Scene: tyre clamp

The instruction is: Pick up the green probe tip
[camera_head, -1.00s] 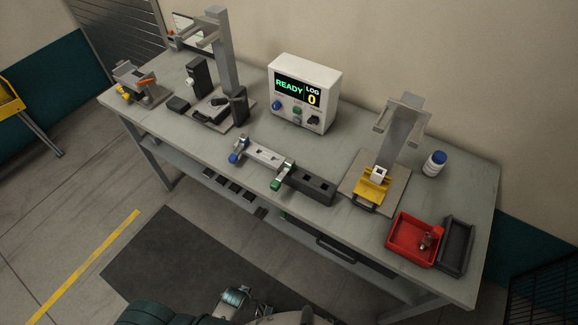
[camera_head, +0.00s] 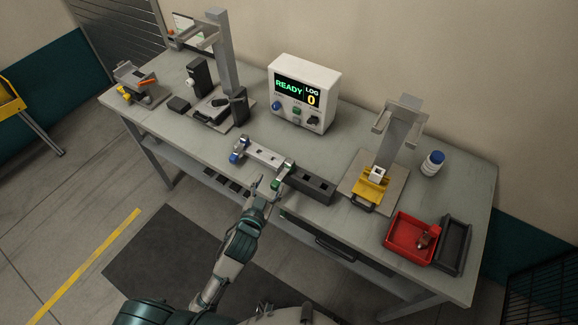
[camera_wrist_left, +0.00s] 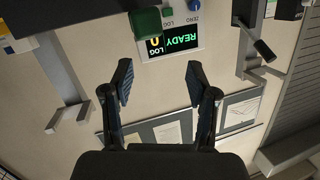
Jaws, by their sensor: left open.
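I cannot see my right gripper.
A dark block (camera_head: 313,184) lies to the right. Behind are the READY box (camera_head: 305,92) and a stand with a yellow fixture (camera_head: 369,190). A red tray (camera_head: 401,243) is at the right.

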